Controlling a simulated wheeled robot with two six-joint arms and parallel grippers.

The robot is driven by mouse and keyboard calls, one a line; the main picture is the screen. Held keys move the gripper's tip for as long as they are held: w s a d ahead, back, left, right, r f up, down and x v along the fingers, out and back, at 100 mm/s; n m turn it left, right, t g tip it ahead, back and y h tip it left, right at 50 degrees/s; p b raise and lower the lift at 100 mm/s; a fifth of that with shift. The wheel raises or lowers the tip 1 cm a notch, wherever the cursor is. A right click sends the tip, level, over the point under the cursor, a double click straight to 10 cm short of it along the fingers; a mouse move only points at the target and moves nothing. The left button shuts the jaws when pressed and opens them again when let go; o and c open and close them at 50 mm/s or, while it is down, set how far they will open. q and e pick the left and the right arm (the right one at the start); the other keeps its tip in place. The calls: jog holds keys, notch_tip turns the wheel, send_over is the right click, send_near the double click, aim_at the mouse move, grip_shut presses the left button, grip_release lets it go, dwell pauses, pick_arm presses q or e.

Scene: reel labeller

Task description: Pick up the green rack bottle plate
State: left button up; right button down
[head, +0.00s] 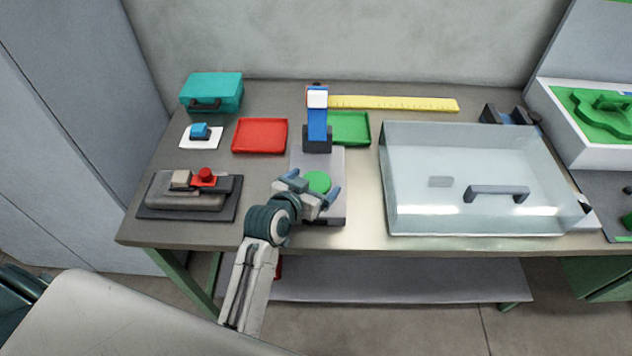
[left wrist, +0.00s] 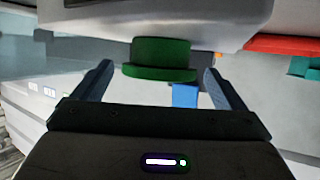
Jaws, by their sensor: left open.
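A green round piece (head: 317,181), which I take to be the green plate, is on the grey bed of the labeller (head: 330,163). In the left wrist view a green flanged piece (left wrist: 160,57) appears between and just beyond my fingers, against a pale grey body. My left gripper (head: 312,187) is open, with one blue finger on each side of the green piece in the head view. I cannot tell whether the fingers touch it. The gripper hides part of the bed. My right gripper is not in view.
A blue upright (head: 318,125) stands behind the green piece. A green tray (head: 351,128), red tray (head: 260,135) and yellow ruler (head: 395,103) lie behind. A clear cover (head: 480,180) fills the right side. A device with a red knob (head: 205,175) sits left.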

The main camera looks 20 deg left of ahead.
aim_at(315, 182)
pick_arm(q)
jog(key=shift+p+x, duration=0.3)
jog(key=shift+x, duration=0.8)
jog(key=shift+w+d+f, duration=0.1)
jog(key=shift+w+f, duration=0.25)
jog(key=shift+w, duration=0.15)
jog(key=shift+s, duration=0.1)
jog(key=c, duration=1.1)
jog(key=shift+r, duration=0.1)
